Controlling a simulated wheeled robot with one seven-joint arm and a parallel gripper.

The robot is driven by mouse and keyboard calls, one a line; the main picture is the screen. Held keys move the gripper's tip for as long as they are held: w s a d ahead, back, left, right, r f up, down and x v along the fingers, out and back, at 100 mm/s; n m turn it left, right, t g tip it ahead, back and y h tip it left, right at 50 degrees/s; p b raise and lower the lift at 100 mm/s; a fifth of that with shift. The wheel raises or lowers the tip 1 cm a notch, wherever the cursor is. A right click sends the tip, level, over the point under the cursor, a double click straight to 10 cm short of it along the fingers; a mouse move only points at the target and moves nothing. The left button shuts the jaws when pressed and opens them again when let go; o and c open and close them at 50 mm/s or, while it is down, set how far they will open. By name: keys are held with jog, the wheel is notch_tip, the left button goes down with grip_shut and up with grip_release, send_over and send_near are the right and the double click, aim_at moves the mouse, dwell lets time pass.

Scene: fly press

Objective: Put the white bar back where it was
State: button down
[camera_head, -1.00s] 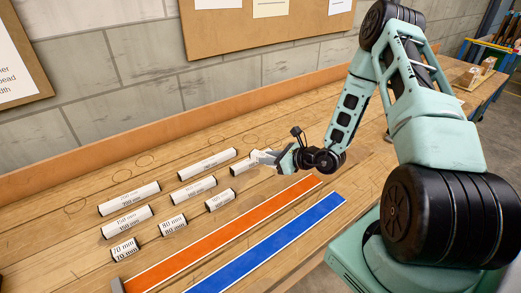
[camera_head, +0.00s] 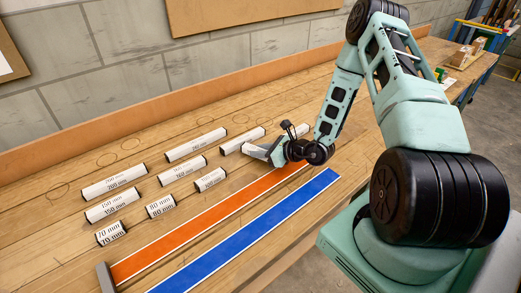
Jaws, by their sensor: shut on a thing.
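Several white bars with black ends and printed lengths lie on the wooden bench.
Close to its left lie a long bar (camera_head: 195,144), a middle bar (camera_head: 183,168) and a short bar (camera_head: 210,179). More bars, such as the 200 mm bar (camera_head: 114,182), lie further left. An orange strip (camera_head: 210,222) and a blue strip (camera_head: 250,232) run along the front. Drawn circles (camera_head: 107,158) mark the back.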

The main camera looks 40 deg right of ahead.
jog(key=shift+f+b, duration=0.4)
jog(key=shift+f, duration=0.15)
dwell(0.4)
jog(key=c, duration=1.1)
grip_release()
jog(key=b+v, duration=0.2)
jog(key=v, duration=1.5)
jog(key=shift+s+d+b, duration=0.15)
jog(key=shift+b, duration=0.15)
